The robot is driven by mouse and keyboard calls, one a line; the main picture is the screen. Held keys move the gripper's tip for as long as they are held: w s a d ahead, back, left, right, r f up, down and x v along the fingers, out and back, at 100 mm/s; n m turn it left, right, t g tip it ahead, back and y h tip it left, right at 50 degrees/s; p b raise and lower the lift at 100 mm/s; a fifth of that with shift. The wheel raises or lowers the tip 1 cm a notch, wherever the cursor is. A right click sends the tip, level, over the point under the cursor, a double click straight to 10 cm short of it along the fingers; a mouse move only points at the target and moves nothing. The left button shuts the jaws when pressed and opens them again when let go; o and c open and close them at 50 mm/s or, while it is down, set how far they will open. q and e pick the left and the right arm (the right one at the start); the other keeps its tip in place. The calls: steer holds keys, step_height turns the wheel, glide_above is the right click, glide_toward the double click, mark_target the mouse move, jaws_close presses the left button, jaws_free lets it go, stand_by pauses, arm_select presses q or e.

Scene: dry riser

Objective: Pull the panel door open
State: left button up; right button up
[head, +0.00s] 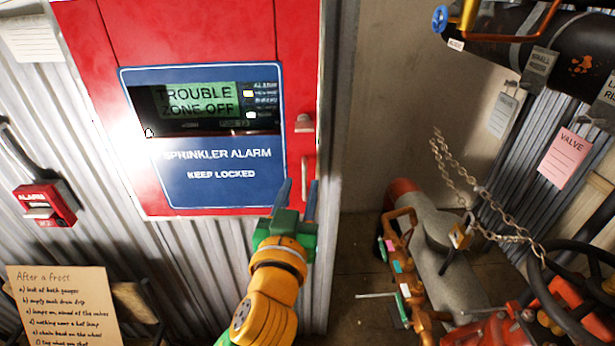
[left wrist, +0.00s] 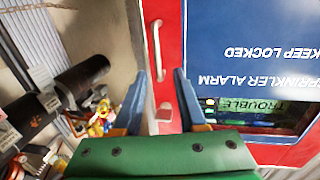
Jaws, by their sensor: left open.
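The panel door (head: 220,40) is red with a blue "SPRINKLER ALARM KEEP LOCKED" sign (head: 230,190) and a lit display, and it looks closed. A pale vertical bar handle (head: 306,160) is near its right edge, below a small pale latch (head: 304,123). My left gripper (head: 299,183) is open, with its blue fingers pointing up at the handle's lower part. In the left wrist view, which is turned over, the handle (left wrist: 156,48) lies just beyond and between the fingertips (left wrist: 160,74). I cannot tell whether they touch it. My right gripper is out of view.
A red alarm box (head: 45,203) hangs on the corrugated wall at left, above a paper note (head: 62,305). Pipes, a chain (head: 480,200) and a dark valve wheel (head: 570,290) crowd the right. Bare wall (head: 400,110) lies between the cabinet and the pipes.

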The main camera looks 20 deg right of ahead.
arm_select(q)
steer(key=x, duration=0.2)
steer(key=shift+w+d, duration=0.2)
steer(key=shift+d, duration=0.1)
steer(key=shift+c, duration=0.2)
jaws_close()
steer(key=shift+a, duration=0.1)
stand_by(1.0)
